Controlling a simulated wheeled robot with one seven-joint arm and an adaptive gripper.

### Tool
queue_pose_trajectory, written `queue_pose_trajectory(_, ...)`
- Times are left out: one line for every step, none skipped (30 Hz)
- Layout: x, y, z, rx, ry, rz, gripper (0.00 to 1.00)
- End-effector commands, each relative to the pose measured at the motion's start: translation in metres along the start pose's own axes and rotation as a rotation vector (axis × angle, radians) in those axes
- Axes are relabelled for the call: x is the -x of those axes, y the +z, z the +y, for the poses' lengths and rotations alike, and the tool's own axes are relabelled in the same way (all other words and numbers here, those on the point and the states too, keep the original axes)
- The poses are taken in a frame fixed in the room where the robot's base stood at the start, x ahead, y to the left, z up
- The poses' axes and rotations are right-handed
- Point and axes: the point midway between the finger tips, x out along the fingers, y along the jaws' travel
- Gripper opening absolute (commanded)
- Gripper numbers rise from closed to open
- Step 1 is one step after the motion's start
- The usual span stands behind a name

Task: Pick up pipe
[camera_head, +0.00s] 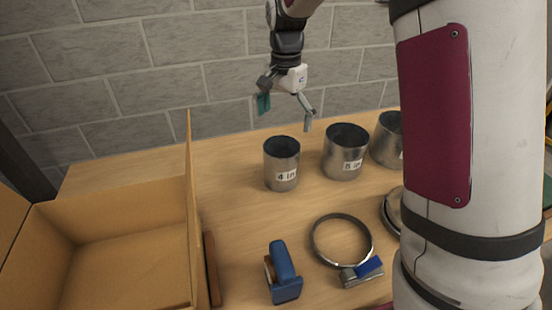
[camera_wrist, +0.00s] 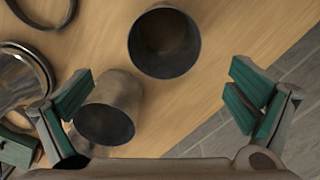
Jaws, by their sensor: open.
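Three grey metal pipes stand upright on the wooden table. The smallest, labelled "4 in" (camera_head: 281,172), is nearest the box. A wider pipe (camera_head: 344,160) with a hard-to-read label stands to its right. A third pipe (camera_head: 387,140) is partly hidden behind my arm. My gripper (camera_head: 286,112) is open and empty, above and behind the "4 in" pipe, apart from it. In the wrist view, one pipe (camera_wrist: 165,42) is up the picture between the fingers' directions, and another pipe (camera_wrist: 110,105) is beside the left finger. I cannot tell which pipes these are.
An open cardboard box (camera_head: 120,245) stands at the left. A metal ring clamp (camera_head: 342,240), a blue-handled tool (camera_head: 284,272) and a blue-and-metal piece (camera_head: 361,271) lie in front. A grey block wall (camera_head: 110,60) rises behind the table. Bare wood (camera_head: 235,200) lies between box and pipes.

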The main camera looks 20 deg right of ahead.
Motion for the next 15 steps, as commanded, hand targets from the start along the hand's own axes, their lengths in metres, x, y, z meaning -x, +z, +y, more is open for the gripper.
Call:
queue_pose_trajectory(-0.006, -0.001, -0.001, -0.003, 0.004, -0.003, 1.0)
queue_pose_trajectory(-0.01, 0.0, 0.0, -0.005, 0.005, -0.004, 1.0)
queue_pose_trajectory(-0.016, 0.0, 0.0, -0.005, 0.006, -0.004, 1.0)
queue_pose_trajectory(-0.021, 0.0, 0.0, -0.005, 0.005, -0.004, 1.0)
queue_pose_trajectory(-0.026, 0.0, 0.001, -0.005, 0.006, -0.004, 1.0)
queue_pose_trajectory(-0.035, 0.0, 0.001, -0.005, 0.007, -0.004, 1.0)
queue_pose_trajectory(-0.041, 0.0, 0.001, -0.005, 0.007, -0.005, 1.0)
queue_pose_trajectory(-0.046, 0.0, 0.001, -0.004, 0.006, -0.004, 1.0)
queue_pose_trajectory(-0.054, 0.0, 0.001, -0.004, 0.006, -0.004, 1.0)
queue_pose_trajectory(-0.059, 0.0, 0.001, -0.004, 0.006, -0.004, 1.0)
queue_pose_trajectory(-0.064, 0.0, 0.001, -0.004, 0.006, -0.004, 1.0)
queue_pose_trajectory(-0.069, 0.0, 0.0, -0.004, 0.005, -0.003, 1.0)
queue_pose_trajectory(-0.073, 0.0, 0.0, -0.003, 0.005, -0.003, 1.0)
queue_pose_trajectory(-0.076, 0.0, 0.0, -0.003, 0.005, -0.003, 1.0)
queue_pose_trajectory(-0.08, 0.0, 0.0, -0.003, 0.003, -0.002, 1.0)
